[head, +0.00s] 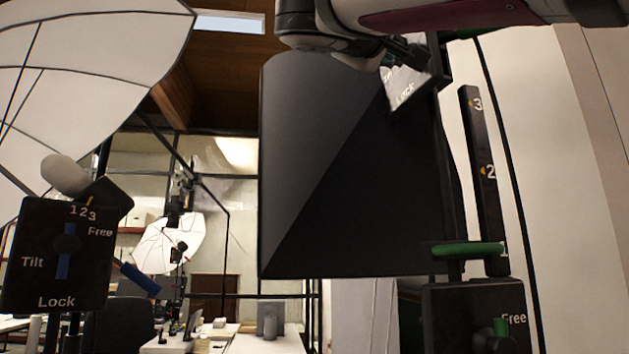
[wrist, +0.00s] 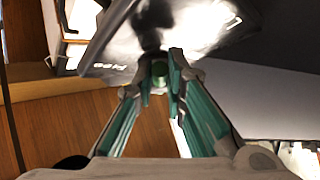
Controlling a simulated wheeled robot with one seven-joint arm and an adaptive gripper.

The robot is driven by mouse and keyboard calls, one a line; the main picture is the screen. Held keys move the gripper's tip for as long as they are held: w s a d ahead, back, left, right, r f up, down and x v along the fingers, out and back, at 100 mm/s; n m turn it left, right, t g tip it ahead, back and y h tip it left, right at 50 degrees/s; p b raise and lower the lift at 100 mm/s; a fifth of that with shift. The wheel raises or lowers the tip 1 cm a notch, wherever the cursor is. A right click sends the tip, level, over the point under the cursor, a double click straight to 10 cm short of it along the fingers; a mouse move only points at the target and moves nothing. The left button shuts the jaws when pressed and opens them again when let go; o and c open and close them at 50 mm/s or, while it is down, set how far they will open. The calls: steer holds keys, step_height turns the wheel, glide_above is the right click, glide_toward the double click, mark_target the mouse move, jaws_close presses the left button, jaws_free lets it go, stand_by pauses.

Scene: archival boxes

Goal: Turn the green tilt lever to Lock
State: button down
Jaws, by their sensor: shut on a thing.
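In the wrist view, my gripper (wrist: 162,68) has its two green-padded fingers closed in around a short green lever end (wrist: 158,72). The lever stands out from a dark, glossy plate (wrist: 110,35) with white lettering, seen upside down and partly washed out by glare.
A large dark grey panel (head: 340,170) hangs below my gripper. At left, a tilt plate (head: 30,240) carries a blue lever. A white umbrella (head: 100,70) stands upper left.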

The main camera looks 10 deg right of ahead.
steer(key=shift+w+a+f+m+g+h+b, duration=0.1)
steer(key=shift+w+f+m+g+h+b, duration=0.3)
steer(key=shift+m+g+h+b, duration=1.6)
steer(key=shift+w+a+f+m+g+h+b, duration=0.1)
steer(key=shift+w+m+g+h+b, duration=0.95)
steer(key=shift+m, duration=1.75)
steer(key=shift+w+a+f+m+g+h+b, duration=0.1)
steer(key=shift+w+f+m+g+h+b, duration=0.1)
steer(key=shift+m+g+h+b, duration=1.5)
steer(key=shift+m+t+h+p, duration=0.25)
steer(key=shift+m+t+p, duration=0.15)
steer(key=shift+m, duration=0.6)
steer(key=c, duration=1.6)
jaws_free()
steer(key=shift+c, duration=0.2)
steer(key=v, duration=1.2)
